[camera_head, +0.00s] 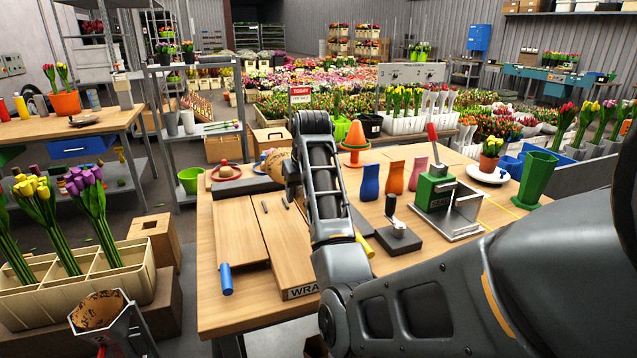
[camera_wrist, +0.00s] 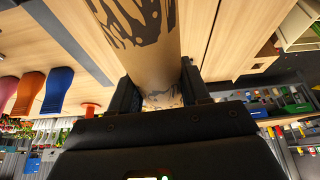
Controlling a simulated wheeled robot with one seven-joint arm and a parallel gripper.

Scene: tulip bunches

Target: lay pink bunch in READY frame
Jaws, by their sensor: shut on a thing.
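My gripper (camera_head: 287,168) is over the back left of the wooden table, partly hidden by my own arm. In the wrist view my gripper (camera_wrist: 158,92) is shut on a brown paper-wrapped roll with dark print (camera_wrist: 143,35). The roll also shows in the head view (camera_head: 277,163), beside the fingers. No blossoms show on it, so I cannot tell its flower colour. I see no READY label; my arm hides part of the table. A board (camera_head: 286,245) with lettering that begins "WRA" lies at the table's front left.
On the table (camera_head: 225,318) stand blue, orange and pink vases (camera_head: 418,174), a green device with a red lever (camera_head: 437,190), an orange cone (camera_head: 355,143) and a tall green vase (camera_head: 535,178). A crate (camera_head: 130,285) at left holds yellow and purple tulips.

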